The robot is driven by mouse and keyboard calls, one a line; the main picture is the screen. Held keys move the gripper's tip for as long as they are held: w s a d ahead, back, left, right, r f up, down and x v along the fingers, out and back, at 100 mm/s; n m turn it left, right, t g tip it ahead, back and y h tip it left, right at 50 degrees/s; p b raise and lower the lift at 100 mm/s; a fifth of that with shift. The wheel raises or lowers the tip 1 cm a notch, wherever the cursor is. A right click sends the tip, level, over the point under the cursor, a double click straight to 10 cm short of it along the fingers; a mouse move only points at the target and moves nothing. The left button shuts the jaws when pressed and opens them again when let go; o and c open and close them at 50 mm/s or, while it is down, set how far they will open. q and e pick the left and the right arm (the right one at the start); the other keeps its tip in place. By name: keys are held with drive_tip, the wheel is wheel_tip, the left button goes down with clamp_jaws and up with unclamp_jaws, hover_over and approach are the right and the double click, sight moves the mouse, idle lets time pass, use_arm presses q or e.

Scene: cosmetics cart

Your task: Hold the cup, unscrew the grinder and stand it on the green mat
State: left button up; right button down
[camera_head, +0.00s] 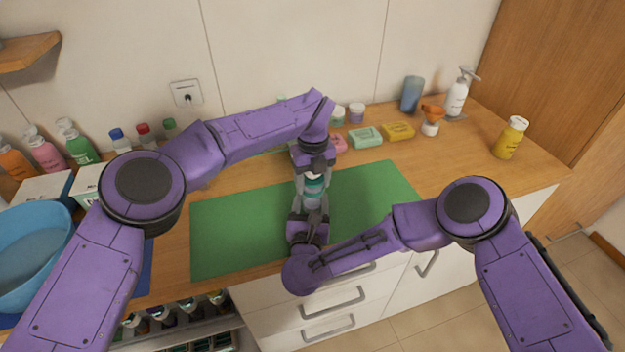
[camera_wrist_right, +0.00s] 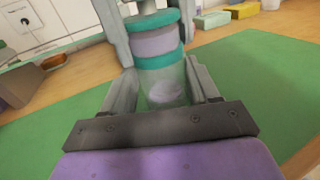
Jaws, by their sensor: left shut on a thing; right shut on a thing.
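The clear cup (camera_wrist_right: 163,90) stands upright between the fingers of my right gripper (camera_wrist_right: 165,88), which is shut on it. The grinder (camera_wrist_right: 158,42), grey with teal bands, sits on top of the cup, in line with it and touching. My left gripper (camera_head: 313,170) comes from the far side, shut on the grinder's upper part. In the head view, my right gripper (camera_head: 312,203) is just below it, and the cup and grinder are mostly hidden between the two. The green mat (camera_head: 235,235) lies under both grippers.
Soaps (camera_head: 365,137), an orange-topped bottle (camera_head: 431,122), a blue tumbler (camera_head: 411,94) and a pump bottle (camera_head: 457,95) stand at the back right. A blue basin (camera_head: 30,250) and several bottles (camera_head: 80,145) are at the left. Both sides of the mat are clear.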

use_arm(q)
drive_tip(key=shift+s+d+n, duration=0.1)
drive_tip(key=shift+n, duration=0.2)
use_arm(e)
drive_tip(key=shift+w+d, duration=0.1)
drive_tip(key=shift+d, duration=0.05)
use_arm(q)
drive_tip(key=o, duration=1.2)
drive_tip(key=shift+c, duration=0.2)
